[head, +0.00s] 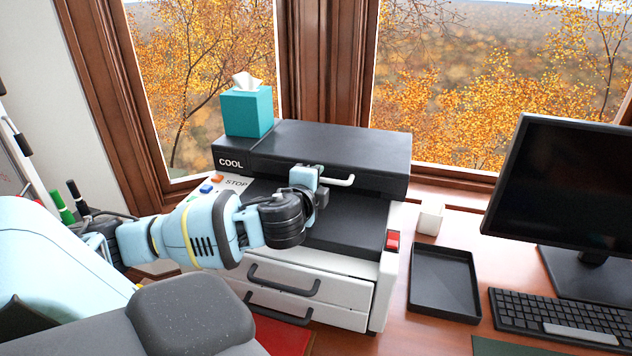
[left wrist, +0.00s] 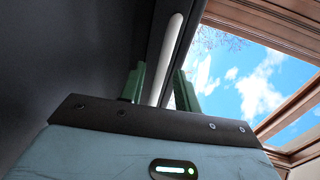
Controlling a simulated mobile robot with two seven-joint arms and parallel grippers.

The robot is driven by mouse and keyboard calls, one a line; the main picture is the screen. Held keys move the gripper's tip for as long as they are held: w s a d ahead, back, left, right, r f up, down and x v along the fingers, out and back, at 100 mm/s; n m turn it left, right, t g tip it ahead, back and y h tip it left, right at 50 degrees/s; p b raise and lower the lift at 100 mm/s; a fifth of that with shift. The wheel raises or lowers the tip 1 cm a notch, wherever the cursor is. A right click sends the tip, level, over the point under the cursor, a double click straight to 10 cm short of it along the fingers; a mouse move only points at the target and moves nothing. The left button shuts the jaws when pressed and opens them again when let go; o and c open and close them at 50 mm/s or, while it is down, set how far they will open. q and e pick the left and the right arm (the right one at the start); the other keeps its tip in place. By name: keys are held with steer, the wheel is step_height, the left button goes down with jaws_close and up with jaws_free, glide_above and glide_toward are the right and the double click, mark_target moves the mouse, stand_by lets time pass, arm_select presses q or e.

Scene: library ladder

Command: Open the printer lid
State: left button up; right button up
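The printer (head: 320,285) is white with a black lid (head: 340,145) marked "COOL". The lid lies level and looks shut. A white bar handle (head: 340,181) sticks out from the lid's front edge. My left gripper (head: 322,176) is at the handle's left part. In the left wrist view, the handle (left wrist: 168,50) runs between the two green fingers of my left gripper (left wrist: 160,88). The fingers are apart, with small gaps beside the bar, so they do not look closed on it. My right gripper is in neither view.
A teal tissue box (head: 247,110) stands on the lid's back left. Right of the printer are a small white block (head: 431,217), a black tray (head: 445,282), a monitor (head: 560,190) and a keyboard (head: 560,318). Windows rise behind. Pens (head: 62,207) stand at left.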

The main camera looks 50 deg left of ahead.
arm_select(q)
jaws_close()
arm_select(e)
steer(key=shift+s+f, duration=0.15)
